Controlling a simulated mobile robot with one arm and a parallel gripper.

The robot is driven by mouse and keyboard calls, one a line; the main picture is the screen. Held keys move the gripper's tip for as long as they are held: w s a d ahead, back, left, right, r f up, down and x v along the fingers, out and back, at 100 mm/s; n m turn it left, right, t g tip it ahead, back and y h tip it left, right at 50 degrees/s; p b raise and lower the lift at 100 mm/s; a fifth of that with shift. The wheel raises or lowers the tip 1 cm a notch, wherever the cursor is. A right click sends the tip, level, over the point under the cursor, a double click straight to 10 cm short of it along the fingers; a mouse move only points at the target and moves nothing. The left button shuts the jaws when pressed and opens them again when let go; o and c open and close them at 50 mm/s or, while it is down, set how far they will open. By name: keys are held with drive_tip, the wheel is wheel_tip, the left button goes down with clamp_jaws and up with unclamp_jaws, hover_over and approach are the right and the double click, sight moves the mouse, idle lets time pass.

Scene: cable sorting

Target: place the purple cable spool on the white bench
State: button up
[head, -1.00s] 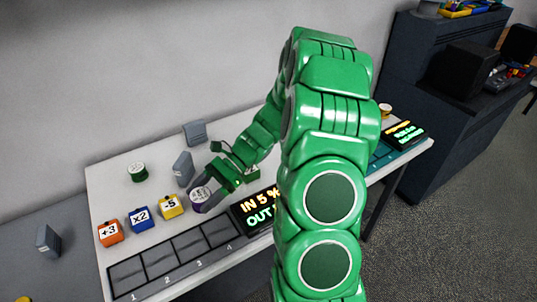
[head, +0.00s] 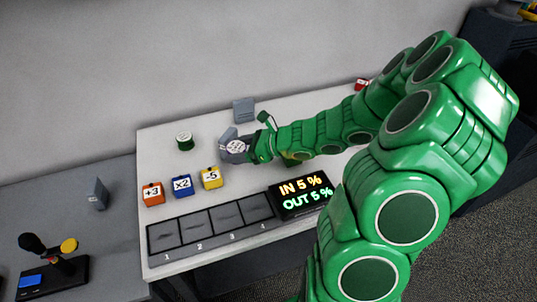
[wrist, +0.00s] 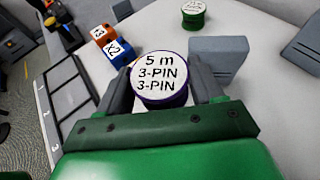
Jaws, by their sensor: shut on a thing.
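The purple cable spool (wrist: 163,101) has a white top that reads "5 m 3-PIN 3-PIN". It sits between the two dark fingers of my gripper (wrist: 163,88), which is shut on it. In the head view the spool (head: 236,147) shows at the tip of my green arm, over the white bench (head: 200,140), behind and right of the yellow "-5" block. I cannot tell whether its underside touches the bench.
Orange "+3" (head: 152,194), blue "x2" (head: 181,186) and yellow "-5" (head: 210,178) blocks stand left of the spool. A numbered slot tray (head: 238,216) and display (head: 300,194) lie in front. A green spool (head: 185,141) and grey blocks (head: 243,110) are behind.

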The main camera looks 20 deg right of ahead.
sight(241, 175)
drive_tip(key=shift+f, duration=3.9)
drive_tip(key=o, duration=1.1)
drive_tip(key=shift+f, duration=0.1)
